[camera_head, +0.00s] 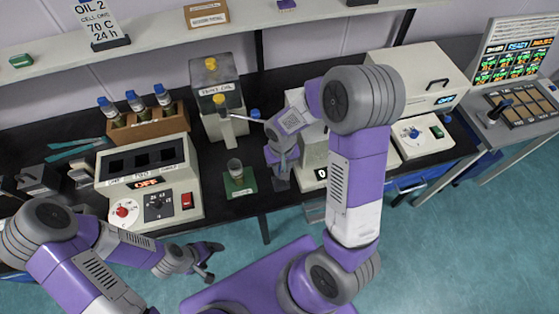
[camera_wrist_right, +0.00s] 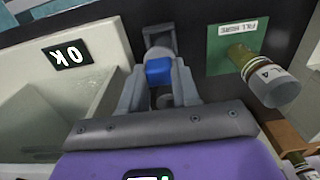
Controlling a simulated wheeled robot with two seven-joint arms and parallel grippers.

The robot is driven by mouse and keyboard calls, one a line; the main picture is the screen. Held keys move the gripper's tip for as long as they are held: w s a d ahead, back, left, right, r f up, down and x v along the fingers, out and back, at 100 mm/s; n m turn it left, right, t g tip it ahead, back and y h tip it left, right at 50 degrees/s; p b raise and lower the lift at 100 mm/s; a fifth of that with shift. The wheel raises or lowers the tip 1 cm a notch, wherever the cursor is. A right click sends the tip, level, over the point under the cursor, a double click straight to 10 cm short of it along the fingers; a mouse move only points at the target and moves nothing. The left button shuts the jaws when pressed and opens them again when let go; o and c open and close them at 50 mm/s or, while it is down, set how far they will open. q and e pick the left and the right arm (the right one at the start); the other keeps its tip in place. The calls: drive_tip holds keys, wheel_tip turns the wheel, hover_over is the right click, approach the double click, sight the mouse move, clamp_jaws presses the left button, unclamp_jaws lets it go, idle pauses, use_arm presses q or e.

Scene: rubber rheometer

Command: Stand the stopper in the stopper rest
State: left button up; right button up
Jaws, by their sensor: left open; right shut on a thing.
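My right gripper (camera_wrist_right: 160,90) is shut on the blue stopper (camera_wrist_right: 158,70) in the right wrist view. A dark grey square piece (camera_wrist_right: 160,36), which looks like the stopper rest, shows just beyond the stopper. I cannot tell whether the stopper touches it. In the head view my right gripper (camera_head: 281,158) is low over the bench, above a small dark grey pad (camera_head: 281,185), and the stopper is hidden there. My left gripper (camera_head: 208,263) is open and empty in front of the bench, over the floor.
A labelled glass cell (camera_wrist_right: 262,78) stands on the green fill mat (camera_wrist_right: 220,60), close beside my right gripper. A white device with an OK display (camera_wrist_right: 88,50) is on its other side. In the head view, a grey oil container (camera_head: 218,95) and a three-slot block heater (camera_head: 150,180) stand left.

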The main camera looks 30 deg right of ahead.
drive_tip(key=shift+w+f, duration=0.1)
drive_tip(key=shift+f, duration=0.45)
drive_tip(key=shift+w+f+b, duration=0.1)
drive_tip(key=shift+f+b, duration=2)
drive_tip(key=shift+f, duration=0.35)
drive_tip(key=shift+f+b, duration=0.4)
drive_tip(key=o, duration=1.1)
wheel_tip(320, 180, up, 8)
drive_tip(key=shift+f+p, duration=0.2)
drive_tip(key=shift+p, duration=0.65)
